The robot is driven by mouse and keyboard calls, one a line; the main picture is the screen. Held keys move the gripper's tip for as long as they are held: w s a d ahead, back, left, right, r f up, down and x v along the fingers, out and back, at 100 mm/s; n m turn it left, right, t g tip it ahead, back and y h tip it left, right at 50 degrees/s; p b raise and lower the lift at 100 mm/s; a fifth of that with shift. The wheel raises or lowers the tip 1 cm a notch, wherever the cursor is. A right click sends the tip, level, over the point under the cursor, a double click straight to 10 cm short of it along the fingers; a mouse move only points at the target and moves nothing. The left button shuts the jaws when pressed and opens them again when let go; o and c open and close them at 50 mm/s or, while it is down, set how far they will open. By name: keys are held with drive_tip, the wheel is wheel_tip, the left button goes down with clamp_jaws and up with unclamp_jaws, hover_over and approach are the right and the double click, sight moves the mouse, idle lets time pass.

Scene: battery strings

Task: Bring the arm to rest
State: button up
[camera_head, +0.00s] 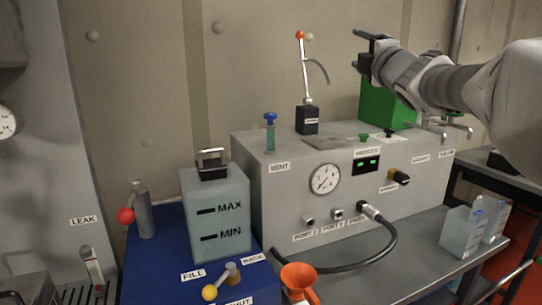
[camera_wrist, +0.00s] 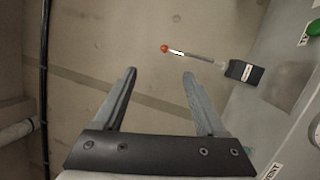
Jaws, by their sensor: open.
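My gripper (camera_head: 366,46) is raised at the upper right in the head view, above the grey console (camera_head: 400,172) and near the wall. My arm reaches in from the right edge. In the wrist view, the two fingers of my gripper (camera_wrist: 158,75) are wide apart with nothing between them. The wall lies behind them. A lever with a red tip (camera_wrist: 164,48) on a black block (camera_wrist: 243,71) shows beyond the right finger, apart from it.
A green box (camera_head: 382,104) stands on the console below my arm. The red-tipped lever (camera_head: 300,66) rises left of my gripper. A translucent tank (camera_head: 217,222) stands on a blue base at left. An orange funnel (camera_head: 299,278) is in front. Clear bottles (camera_head: 460,232) stand at right.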

drive_tip(key=s+a+f+m+g+h+p, duration=0.1)
drive_tip(key=s+f+m+g, duration=0.6)
drive_tip(key=s+f, duration=0.8)
drive_tip(key=s+a+f+m+g+h+p, duration=0.1)
drive_tip(key=s+a+f+m+g+p, duration=0.3)
drive_tip(key=s+f+m, duration=0.9)
drive_tip(key=s+f+g, duration=0.2)
drive_tip(key=s+g, duration=0.1)
drive_tip(key=s, duration=0.5)
drive_tip(key=shift+m+g+h, duration=0.3)
drive_tip(key=shift+m+g, duration=0.1)
drive_tip(key=shift+a, duration=0.1)
